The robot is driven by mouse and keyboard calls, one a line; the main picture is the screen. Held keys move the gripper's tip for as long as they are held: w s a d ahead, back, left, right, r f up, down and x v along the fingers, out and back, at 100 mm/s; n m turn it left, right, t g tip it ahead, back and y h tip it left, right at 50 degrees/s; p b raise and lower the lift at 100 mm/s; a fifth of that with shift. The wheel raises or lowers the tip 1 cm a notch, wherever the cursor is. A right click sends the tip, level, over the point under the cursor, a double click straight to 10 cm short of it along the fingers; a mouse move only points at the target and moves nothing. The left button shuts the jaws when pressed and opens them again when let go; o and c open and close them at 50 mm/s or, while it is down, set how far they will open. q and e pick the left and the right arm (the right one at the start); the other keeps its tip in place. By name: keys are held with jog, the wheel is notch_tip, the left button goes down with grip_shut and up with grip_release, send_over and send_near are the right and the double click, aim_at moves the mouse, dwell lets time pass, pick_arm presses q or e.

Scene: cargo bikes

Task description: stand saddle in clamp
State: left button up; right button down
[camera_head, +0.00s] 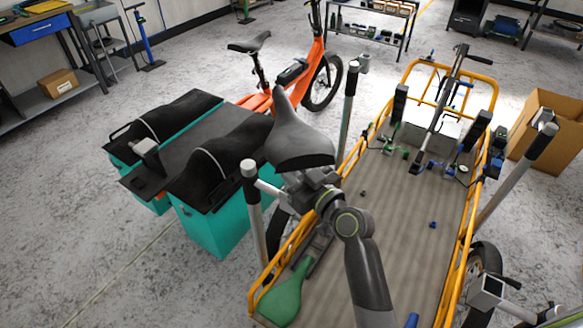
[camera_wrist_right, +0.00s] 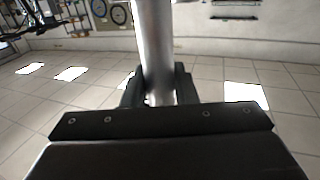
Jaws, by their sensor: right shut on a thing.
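A dark grey saddle (camera_head: 300,148) is in the air near the middle of the head view, nose toward the back. My right gripper (camera_head: 312,186) is just below it, at the end of my arm. In the right wrist view my right gripper's fingers (camera_wrist_right: 158,92) are shut around a silver post (camera_wrist_right: 154,45), which seems to be the saddle's seat post. The saddle hides the post's upper end in the head view. A grey block-shaped fixture (camera_head: 146,148), possibly the clamp, stands on the dark-topped teal bins at the left. My left gripper is not in view.
A yellow-railed cargo bed (camera_head: 400,225) with upright corner posts (camera_head: 255,212) fills the right. An orange bike (camera_head: 310,65) stands behind. A cardboard box (camera_head: 535,150) is at the right. Floor at the left is clear.

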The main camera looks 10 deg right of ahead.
dwell(0.3)
jog(key=c, duration=1.1)
grip_release()
jog(key=shift+f, duration=0.2)
jog(key=b+v, duration=0.4)
jog(key=v, duration=1.3)
jog(key=shift+s+r, duration=0.2)
jog(key=shift+s, duration=0.05)
